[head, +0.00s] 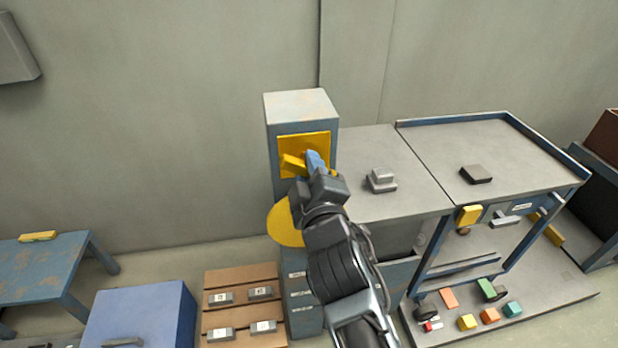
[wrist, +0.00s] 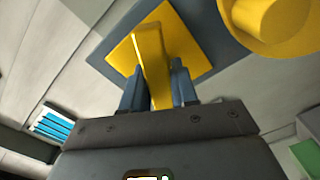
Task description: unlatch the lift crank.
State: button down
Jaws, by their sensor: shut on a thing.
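A yellow lever (head: 293,162) stands out from a square yellow plate (head: 319,141) on the front of a grey-blue cabinet (head: 300,105). My gripper (head: 312,160) is shut on this lever, reaching it from below right. In the wrist view the lever (wrist: 150,50) runs between the two blue fingers of my gripper (wrist: 158,88), with the plate (wrist: 185,45) behind it. A round yellow disc (head: 284,228) is lower on the cabinet, partly hidden by my arm. A yellow round part with a raised hub (wrist: 268,18) shows at the wrist view's upper right. I cannot tell which part is the crank.
A grey bench (head: 380,147) with a small grey block (head: 381,180) stands right of the cabinet. A blue-framed cart (head: 470,150) adjoins it, with coloured blocks on its lower shelf. A wooden rack (head: 242,290) and a blue box (head: 140,310) stand at lower left.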

jog(key=m+b, duration=0.1)
jog(key=m, duration=0.1)
jog(key=m+b, duration=0.4)
jog(key=shift+f+m, duration=0.25)
jog(key=shift+m, duration=0.05)
jog(key=m+b, duration=0.3)
jog(key=m, duration=0.2)
jog(key=shift+r+b, duration=0.1)
jog(key=shift+b, duration=0.2)
jog(key=shift+m, duration=0.4)
jog(key=c, duration=1)
grip_release()
jog(key=shift+r, duration=0.1)
jog(key=shift+o, duration=0.2)
jog(key=shift+s, duration=0.1)
jog(key=v, duration=0.7)
jog(key=shift+s, duration=0.3)
jog(key=shift+d, duration=0.1)
